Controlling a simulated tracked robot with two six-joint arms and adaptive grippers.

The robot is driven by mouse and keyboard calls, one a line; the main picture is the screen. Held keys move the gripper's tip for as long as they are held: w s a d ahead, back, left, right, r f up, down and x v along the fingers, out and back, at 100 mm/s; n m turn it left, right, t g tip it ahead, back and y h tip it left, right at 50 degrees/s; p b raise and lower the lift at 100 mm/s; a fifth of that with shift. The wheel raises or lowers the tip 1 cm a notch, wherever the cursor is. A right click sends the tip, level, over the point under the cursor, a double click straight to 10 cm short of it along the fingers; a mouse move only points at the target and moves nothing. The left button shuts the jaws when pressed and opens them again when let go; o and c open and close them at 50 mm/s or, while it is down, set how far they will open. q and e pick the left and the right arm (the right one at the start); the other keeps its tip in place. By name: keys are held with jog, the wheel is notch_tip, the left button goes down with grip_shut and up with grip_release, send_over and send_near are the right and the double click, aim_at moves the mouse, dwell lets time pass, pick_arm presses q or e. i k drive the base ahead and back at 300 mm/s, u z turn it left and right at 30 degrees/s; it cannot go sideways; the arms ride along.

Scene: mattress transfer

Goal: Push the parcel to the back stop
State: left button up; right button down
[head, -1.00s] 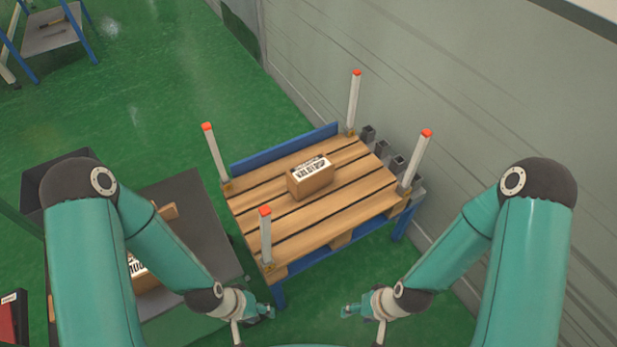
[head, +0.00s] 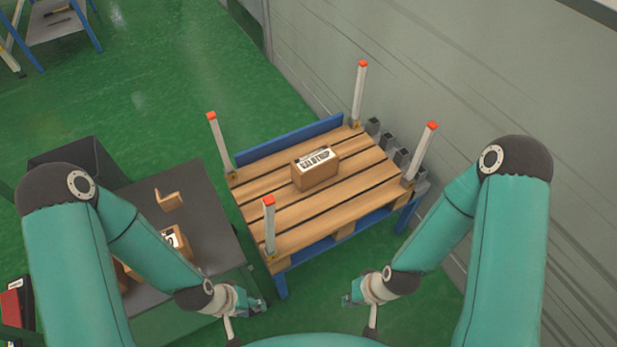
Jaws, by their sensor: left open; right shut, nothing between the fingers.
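The parcel (head: 315,173) is a small brown box with a white printed label on top. It sits on the wooden slatted pallet (head: 345,217), a little behind its middle. A blue board (head: 290,140) stands along the pallet's back edge, with a gap of bare slats between it and the parcel. My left gripper (head: 262,305) is open and empty, low in front of the pallet's front left corner. My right gripper (head: 346,300) is shut and empty, in front of the pallet's near edge. Neither gripper touches the parcel.
Posts with red tips, such as the front left post (head: 269,228), stand at the pallet's corners. A dark table (head: 205,205) at left holds other brown boxes (head: 172,240) partly behind my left arm. A grey wall (head: 440,70) runs along the right.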

aim_at(307, 171)
jog(key=z, duration=1.55)
jog(key=i, duration=0.1)
jog(key=u, duration=2.85)
jog(key=i, duration=0.2)
jog(key=u, duration=1.7)
jog(key=k, duration=1.6)
jog(key=z, duration=1.2)
jog(key=i, duration=1.05)
jog(key=z, duration=0.05)
